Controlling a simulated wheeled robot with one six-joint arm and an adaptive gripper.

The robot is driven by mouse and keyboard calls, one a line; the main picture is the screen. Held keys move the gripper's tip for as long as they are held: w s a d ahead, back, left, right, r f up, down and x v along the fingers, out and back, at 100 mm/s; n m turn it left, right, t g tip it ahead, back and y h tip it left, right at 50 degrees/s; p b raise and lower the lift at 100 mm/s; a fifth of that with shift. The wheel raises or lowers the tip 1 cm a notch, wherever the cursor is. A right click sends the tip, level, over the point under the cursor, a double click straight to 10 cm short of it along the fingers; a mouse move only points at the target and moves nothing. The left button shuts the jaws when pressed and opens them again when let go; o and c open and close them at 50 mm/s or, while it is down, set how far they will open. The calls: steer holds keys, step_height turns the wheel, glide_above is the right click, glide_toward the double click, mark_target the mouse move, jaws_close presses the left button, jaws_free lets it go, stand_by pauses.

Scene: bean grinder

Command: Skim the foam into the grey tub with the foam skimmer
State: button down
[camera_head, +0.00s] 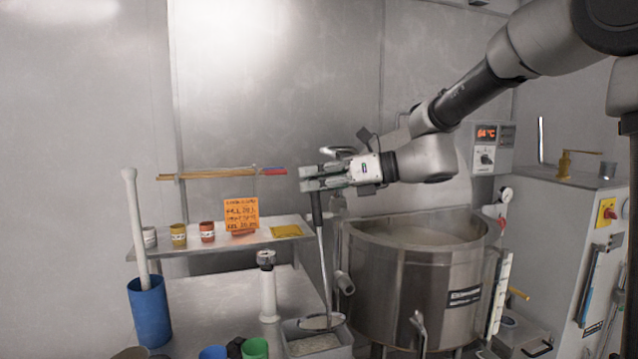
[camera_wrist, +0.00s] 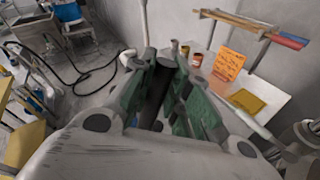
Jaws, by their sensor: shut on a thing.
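My gripper (camera_head: 312,178) is shut on the dark handle of the foam skimmer (camera_head: 321,255), left of the kettle. The skimmer hangs upright, its pale round head (camera_head: 321,321) low over the grey tub (camera_head: 316,343). Whether the head touches the tub cannot be told. The tub holds some pale matter. The steel kettle (camera_head: 415,285) stands to the right, with a pale surface (camera_head: 425,232) inside. In the wrist view my gripper (camera_wrist: 168,62) shows with the dark handle between its fingers; the skimmer head is hidden there.
A shelf (camera_head: 165,246) with small jars and an orange note (camera_head: 241,214) is at left. A blue container (camera_head: 149,310) holds a long white tool. A white cylinder (camera_head: 268,290) stands left of the tub. A control cabinet (camera_head: 570,235) is right of the kettle.

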steer(key=w+a+f+m+g+h, duration=0.1)
steer(key=w+a+f+m, duration=0.1)
steer(key=w, duration=0.6)
steer(key=w+a+f+m+g+h, duration=0.1)
steer(key=w+a+f+m+g, duration=0.1)
steer(key=w, duration=0.7)
steer(key=shift+a+f, duration=0.45)
steer(key=shift+f, duration=0.7)
